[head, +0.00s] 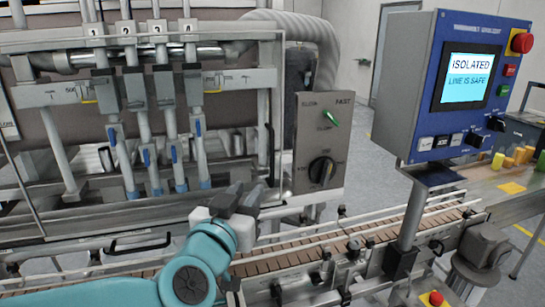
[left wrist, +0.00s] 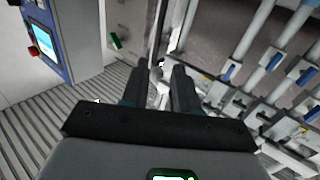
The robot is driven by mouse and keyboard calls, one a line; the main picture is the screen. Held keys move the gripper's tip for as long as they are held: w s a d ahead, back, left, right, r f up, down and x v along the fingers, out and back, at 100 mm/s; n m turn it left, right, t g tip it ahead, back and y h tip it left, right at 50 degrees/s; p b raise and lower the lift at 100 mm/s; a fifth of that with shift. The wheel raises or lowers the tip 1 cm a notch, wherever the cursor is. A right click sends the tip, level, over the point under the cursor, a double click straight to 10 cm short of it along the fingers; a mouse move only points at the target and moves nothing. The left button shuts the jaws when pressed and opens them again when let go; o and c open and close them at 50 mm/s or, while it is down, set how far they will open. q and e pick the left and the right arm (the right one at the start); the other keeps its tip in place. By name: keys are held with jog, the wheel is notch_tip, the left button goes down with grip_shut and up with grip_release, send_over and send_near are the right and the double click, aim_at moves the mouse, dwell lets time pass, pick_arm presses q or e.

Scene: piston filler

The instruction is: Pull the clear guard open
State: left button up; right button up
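The clear guard's grey frame (head: 150,40) stands across the front of the filler, with the nozzles showing through it. A black upright handle (head: 270,155) sits at its right edge, and a black horizontal handle (head: 140,245) is on the lower left. My left gripper (head: 247,197) is in front of the guard's lower right, just below the upright handle. In the left wrist view its two dark fingers (left wrist: 161,84) are apart, with pale metal parts showing between and beyond them. I cannot tell whether they touch anything. My right gripper is not in view.
A grey switch box (head: 322,145) with a knob stands right of the guard. A blue control panel (head: 465,85) reads "ISOLATED, LINE IS SAFE" on a post (head: 410,220). The conveyor (head: 300,250) runs along the front below. Open floor lies behind the switch box.

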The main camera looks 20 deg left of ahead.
pick_arm(q)
send_near(271, 162)
jog(key=w, duration=0.1)
jog(key=w+p, duration=0.1)
jog(key=w, duration=0.1)
jog(key=w+p, duration=0.1)
jog(key=w, duration=0.1)
jog(key=shift+w+a+r, duration=0.1)
jog(key=shift+w+r, duration=0.1)
jog(key=shift+r, duration=0.05)
jog(key=w, duration=0.2)
jog(key=w+p, duration=0.1)
jog(key=w, duration=0.2)
jog(key=shift+f, duration=0.25)
jog(key=shift+s+r, duration=0.15)
jog(key=shift+w, duration=0.3)
jog(key=shift+c, duration=0.9)
grip_shut()
